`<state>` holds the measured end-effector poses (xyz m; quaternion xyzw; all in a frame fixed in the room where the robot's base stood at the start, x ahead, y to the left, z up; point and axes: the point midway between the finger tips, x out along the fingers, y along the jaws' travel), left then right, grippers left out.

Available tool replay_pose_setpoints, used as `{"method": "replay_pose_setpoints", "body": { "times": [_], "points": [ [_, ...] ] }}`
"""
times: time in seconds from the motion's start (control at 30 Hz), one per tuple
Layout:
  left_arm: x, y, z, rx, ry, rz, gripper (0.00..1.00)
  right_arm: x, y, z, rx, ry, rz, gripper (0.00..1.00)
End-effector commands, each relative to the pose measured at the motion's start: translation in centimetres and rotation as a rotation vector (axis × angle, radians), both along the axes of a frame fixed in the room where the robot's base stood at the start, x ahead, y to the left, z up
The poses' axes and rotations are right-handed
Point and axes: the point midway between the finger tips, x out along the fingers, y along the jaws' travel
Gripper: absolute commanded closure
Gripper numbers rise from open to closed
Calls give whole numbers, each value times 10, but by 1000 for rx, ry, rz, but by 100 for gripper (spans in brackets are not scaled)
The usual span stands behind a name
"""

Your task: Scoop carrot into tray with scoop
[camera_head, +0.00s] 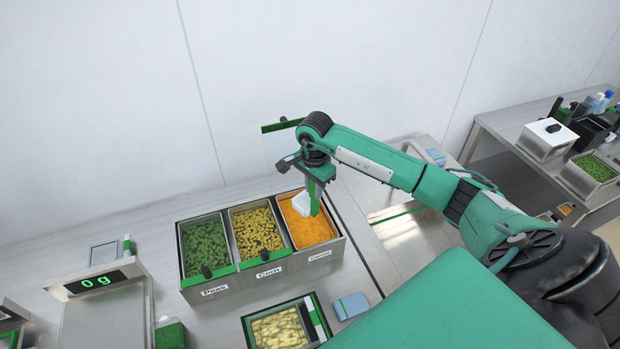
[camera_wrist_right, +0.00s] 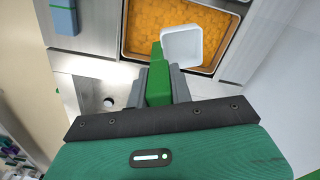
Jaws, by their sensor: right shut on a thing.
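The carrot (camera_head: 311,233) fills the right-hand bin of a three-bin holder, and its orange pieces also show in the right wrist view (camera_wrist_right: 200,14). My right gripper (camera_head: 316,176) is shut on the green handle of the scoop (camera_head: 302,204), above the carrot bin. In the right wrist view the scoop's white, square bowl (camera_wrist_right: 181,47) is over the carrot bin, with no carrot visible in it. I cannot tell whether the bowl touches the carrot. A tray (camera_head: 279,328) with yellowish contents sits in a dark frame at the front. My left gripper is not in view.
Bins of peas (camera_head: 206,244) and corn (camera_head: 257,231) stand left of the carrot. A scale display (camera_head: 96,283) reads 0 g at the left. A blue block (camera_head: 351,306) lies near the tray. A side table (camera_head: 520,125) with containers stands at the right.

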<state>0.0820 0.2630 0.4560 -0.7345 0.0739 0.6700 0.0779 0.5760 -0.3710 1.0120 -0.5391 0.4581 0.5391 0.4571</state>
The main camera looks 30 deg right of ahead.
Motion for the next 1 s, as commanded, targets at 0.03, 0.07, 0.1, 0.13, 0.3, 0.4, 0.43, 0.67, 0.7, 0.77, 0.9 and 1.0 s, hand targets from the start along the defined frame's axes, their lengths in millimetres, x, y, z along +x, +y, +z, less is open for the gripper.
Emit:
{"method": "replay_pose_setpoints", "body": {
  "times": [0.03, 0.07, 0.1, 0.13, 0.3, 0.4, 0.43, 0.67, 0.7, 0.77, 0.9, 1.0],
  "points": [
    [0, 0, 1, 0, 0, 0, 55, 0, -1, -1, 0, 0, 0, 100],
    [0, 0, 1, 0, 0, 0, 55, 0, -1, -2, 0, 0, 1, 100],
    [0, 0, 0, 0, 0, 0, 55, 0, -1, -3, -1, 0, 1, 100],
    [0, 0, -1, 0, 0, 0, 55, 0, -1, -4, -1, 0, 1, 100],
    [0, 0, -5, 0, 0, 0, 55, 0, -1, -13, 0, 0, 1, 100],
    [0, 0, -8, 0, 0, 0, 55, 0, 0, -22, 1, 0, 1, 100],
    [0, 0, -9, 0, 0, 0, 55, 0, 0, -25, 1, 0, 1, 100],
    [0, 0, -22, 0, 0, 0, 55, 0, -1, -50, -1, -1, 1, 100],
    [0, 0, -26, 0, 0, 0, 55, 0, -1, -54, -1, -1, 1, 100],
    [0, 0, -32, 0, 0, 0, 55, 0, -1, -60, -1, -1, 1, 100],
    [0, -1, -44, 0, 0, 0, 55, 0, -1, -74, -1, -1, 0, 100],
    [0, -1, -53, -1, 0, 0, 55, 0, -1, -84, -1, -1, 1, 100]
  ]
}}
